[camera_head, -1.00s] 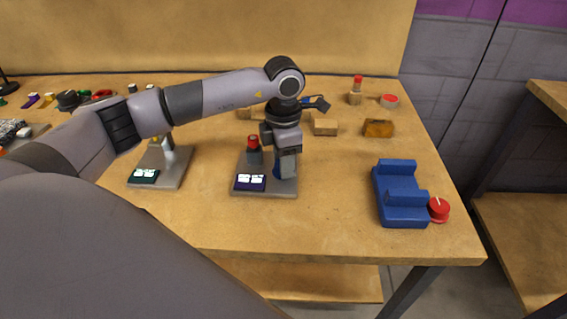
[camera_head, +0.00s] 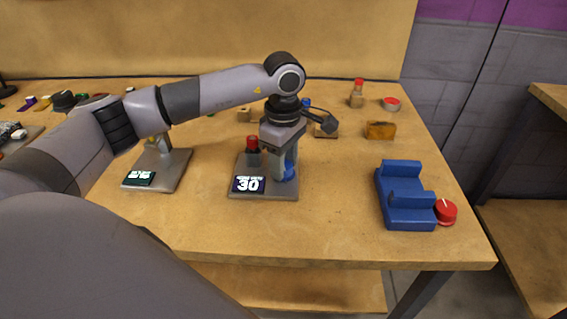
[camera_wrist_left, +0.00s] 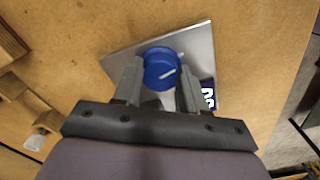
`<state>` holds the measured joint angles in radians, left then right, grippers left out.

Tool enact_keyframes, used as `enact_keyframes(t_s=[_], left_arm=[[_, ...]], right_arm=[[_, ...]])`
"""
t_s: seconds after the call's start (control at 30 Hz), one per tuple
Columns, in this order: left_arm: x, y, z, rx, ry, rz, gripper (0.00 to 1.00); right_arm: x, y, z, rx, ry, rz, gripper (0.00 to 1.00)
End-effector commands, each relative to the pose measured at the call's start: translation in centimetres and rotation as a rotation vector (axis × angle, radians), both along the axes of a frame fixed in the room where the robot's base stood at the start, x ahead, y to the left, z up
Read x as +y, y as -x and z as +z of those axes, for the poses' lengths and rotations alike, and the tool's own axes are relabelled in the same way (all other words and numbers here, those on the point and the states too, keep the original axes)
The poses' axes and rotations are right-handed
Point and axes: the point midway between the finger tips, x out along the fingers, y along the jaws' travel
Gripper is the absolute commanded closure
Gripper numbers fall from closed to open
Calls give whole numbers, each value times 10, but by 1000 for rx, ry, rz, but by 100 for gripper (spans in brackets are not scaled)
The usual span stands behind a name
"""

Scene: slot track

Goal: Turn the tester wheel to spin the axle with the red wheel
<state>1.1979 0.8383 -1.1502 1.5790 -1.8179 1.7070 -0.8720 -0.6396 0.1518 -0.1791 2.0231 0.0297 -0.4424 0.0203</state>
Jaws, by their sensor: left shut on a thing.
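A grey tester plate (camera_head: 233,189) stands on the wooden table, with a post carrying a red cylinder, which may be the red wheel (camera_head: 252,143), and a small display (camera_head: 248,185) reading 30. Its blue tester wheel (camera_wrist_left: 161,66) has a white line on top, pointing obliquely in the wrist view. In the head view the wheel is partly hidden by my left gripper (camera_head: 286,167). In the left wrist view, my left gripper (camera_wrist_left: 160,80) is shut on the blue wheel, one finger on each side. My right gripper is out of view.
Another plate with a display (camera_head: 139,179) stands left, under my arm. Wooden blocks, a red-topped peg (camera_head: 357,93) and a red disc (camera_head: 390,104) lie behind. The front table strip is clear.

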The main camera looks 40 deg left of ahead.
Motion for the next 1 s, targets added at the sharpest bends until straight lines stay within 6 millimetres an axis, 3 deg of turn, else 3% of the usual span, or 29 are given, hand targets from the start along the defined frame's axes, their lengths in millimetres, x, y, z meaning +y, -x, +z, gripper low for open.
enact_keyframes(t_s=[0.3, 0.8, 0.83, 0.87, 1.0], left_arm=[[0, -1, 2, -7, 2, -107, 89], [0, -1, 3, -7, 2, -124, 89], [0, -1, 3, -7, 2, -124, 56], [0, -1, 3, -7, 2, -124, 48], [0, -1, 2, -5, 1, -124, 48]], right_arm=[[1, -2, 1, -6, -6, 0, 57], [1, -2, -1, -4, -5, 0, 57], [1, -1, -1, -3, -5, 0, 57], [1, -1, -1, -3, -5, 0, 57], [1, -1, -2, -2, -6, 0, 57]])
